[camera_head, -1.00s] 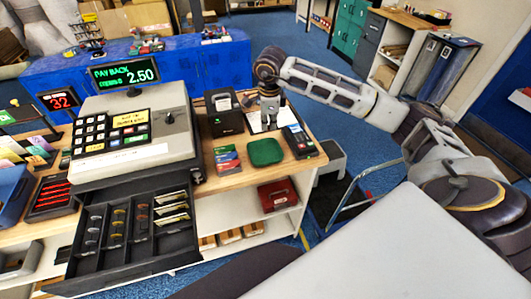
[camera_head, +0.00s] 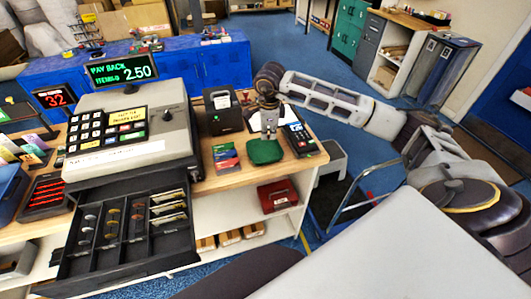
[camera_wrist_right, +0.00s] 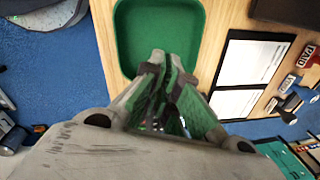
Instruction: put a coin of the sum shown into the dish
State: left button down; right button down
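The green dish (camera_head: 264,154) lies on the wooden counter, right of the cash register. Its visible floor is bare in the right wrist view (camera_wrist_right: 160,25). My right gripper (camera_head: 268,135) points down over the dish's far part. In the right wrist view its fingertips (camera_wrist_right: 165,62) are together at the dish's near edge. I see no coin between them, though a thin one could be hidden. The register display (camera_head: 124,71) reads "PAY BACK" and 2.50. The open cash drawer (camera_head: 128,243) holds coins (camera_head: 113,224) in several slots. My left gripper is out of view.
The cash register (camera_head: 135,135) stands left of the dish. Colored cards (camera_head: 226,158) lie just left of the dish, a card terminal (camera_head: 300,139) to its right, a black device (camera_head: 223,112) behind. A red box (camera_head: 277,195) sits on the shelf below.

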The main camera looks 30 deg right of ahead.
jog(key=shift+f, duration=0.15)
jog(key=c, duration=1.6)
grip_release()
jog(key=shift+o, duration=0.2)
notch_tip(320, 180, up, 12)
jog(key=s, duration=0.1)
jog(key=shift+s+a, duration=0.25)
jog(key=shift+a, duration=0.1)
